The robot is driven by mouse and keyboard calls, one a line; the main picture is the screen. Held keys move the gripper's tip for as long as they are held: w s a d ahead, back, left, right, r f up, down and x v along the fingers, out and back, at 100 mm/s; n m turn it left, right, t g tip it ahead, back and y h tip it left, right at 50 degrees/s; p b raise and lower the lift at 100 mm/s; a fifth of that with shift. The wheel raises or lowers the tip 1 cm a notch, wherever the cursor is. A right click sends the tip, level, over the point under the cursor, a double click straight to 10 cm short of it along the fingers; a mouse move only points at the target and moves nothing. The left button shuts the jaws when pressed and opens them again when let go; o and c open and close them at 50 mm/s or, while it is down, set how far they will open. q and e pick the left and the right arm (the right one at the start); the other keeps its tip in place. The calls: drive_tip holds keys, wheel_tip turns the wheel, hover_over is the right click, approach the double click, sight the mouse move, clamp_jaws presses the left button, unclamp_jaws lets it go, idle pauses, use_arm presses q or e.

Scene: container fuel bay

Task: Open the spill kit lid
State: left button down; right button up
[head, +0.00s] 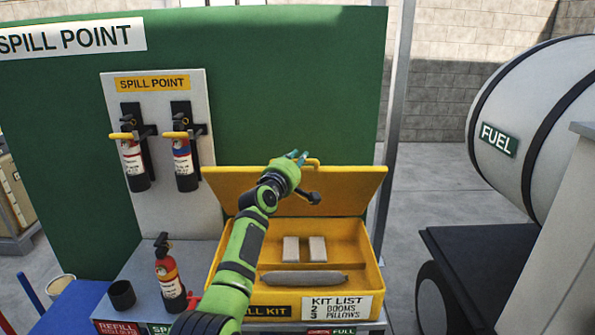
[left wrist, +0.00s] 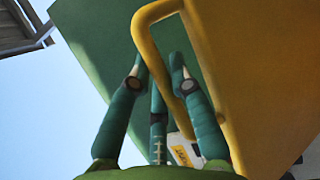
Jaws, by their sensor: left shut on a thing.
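The yellow spill kit (head: 372,285) sits on the bench with its lid (head: 350,188) raised and leaning back at its rear edge. Inside lie two pale blocks and a long grey roll (head: 304,280). My left gripper (head: 297,157) is at the lid's top edge, shut on the yellow lid handle (head: 313,162). In the left wrist view its teal fingers (left wrist: 160,75) are around the handle bar (left wrist: 150,22), with the yellow lid (left wrist: 265,80) beside them. My left forearm hides part of the kit's left side. My right gripper is not in view.
A fire extinguisher (head: 169,275) and a dark cup (head: 122,295) stand on the bench left of the kit. Two more extinguishers hang on the grey panel (head: 120,88) before the green wall (head: 290,80). A fuel tank (head: 545,110) stands at the right.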

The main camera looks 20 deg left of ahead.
use_arm(q)
drive_tip(key=shift+w+a, duration=0.1)
drive_tip(key=shift+w, duration=0.15)
drive_tip(key=c, duration=1.1)
unclamp_jaws()
drive_tip(key=s+a, duration=0.1)
drive_tip(key=s, duration=1.1)
drive_tip(key=shift+a+f, duration=0.15)
drive_tip(key=shift+f, duration=0.1)
